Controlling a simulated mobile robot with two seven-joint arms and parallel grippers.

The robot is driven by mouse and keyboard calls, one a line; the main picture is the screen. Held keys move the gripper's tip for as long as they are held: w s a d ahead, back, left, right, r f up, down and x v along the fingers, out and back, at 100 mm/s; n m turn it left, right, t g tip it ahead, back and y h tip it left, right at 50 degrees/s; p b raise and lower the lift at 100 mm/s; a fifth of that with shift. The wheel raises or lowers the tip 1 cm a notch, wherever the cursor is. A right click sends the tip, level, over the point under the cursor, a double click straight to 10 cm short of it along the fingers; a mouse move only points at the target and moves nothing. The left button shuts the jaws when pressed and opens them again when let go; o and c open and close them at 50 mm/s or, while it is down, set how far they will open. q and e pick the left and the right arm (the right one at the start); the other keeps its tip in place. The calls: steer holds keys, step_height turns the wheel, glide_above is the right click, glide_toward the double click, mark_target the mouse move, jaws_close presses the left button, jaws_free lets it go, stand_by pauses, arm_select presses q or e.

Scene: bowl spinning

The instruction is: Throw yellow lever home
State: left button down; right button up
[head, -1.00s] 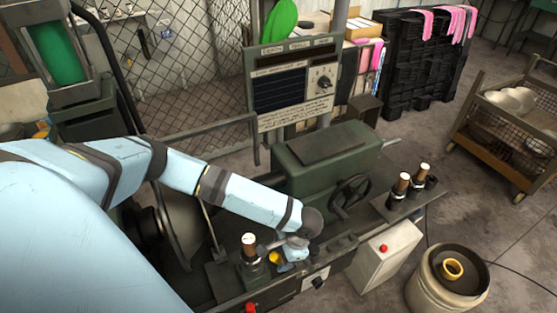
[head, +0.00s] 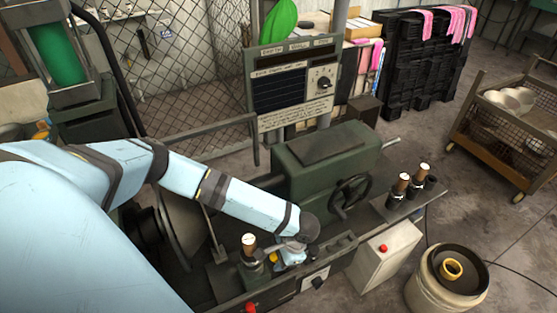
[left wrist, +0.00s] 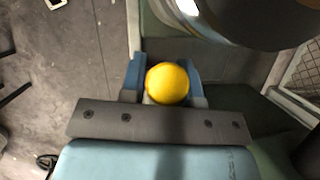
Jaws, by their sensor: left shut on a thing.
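The yellow lever's round knob (left wrist: 168,83) sits between the two blue fingers of my left gripper (left wrist: 165,80) in the left wrist view. The fingers are shut on it from both sides. In the head view the left gripper (head: 287,254) is at the front of the green lathe, and a little of the yellow knob (head: 272,258) shows at its left side. The lever's shaft is hidden. My right gripper is not in view.
A wooden-handled tool (head: 249,245) stands just left of the gripper. A grey box with a red button (head: 383,248) and a drum (head: 448,285) stand at right.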

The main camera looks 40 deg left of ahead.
arm_select(q)
steer(key=w+g, duration=0.1)
steer(key=w+d+g+y, duration=0.1)
steer(key=w+g, duration=0.1)
steer(key=shift+d+r+g+y, duration=0.2)
steer(key=shift+r+g+y, duration=0.2)
steer(key=shift+w+d+g+y, duration=0.15)
steer(key=shift+w+g+y, duration=0.1)
steer(key=shift+w+g, duration=0.3)
steer(key=shift+w+d+g+y, duration=0.15)
steer(key=shift+w+g+y, duration=0.2)
steer(key=shift+g, duration=0.3)
steer(key=c, duration=0.8)
jaws_free()
steer(key=shift+c, duration=0.2)
steer(key=shift+w, duration=0.1)
steer(key=b+v, duration=0.1)
steer(key=v, duration=1.2)
steer(key=shift+w+d, duration=0.25)
steer(key=shift+r, duration=0.1)
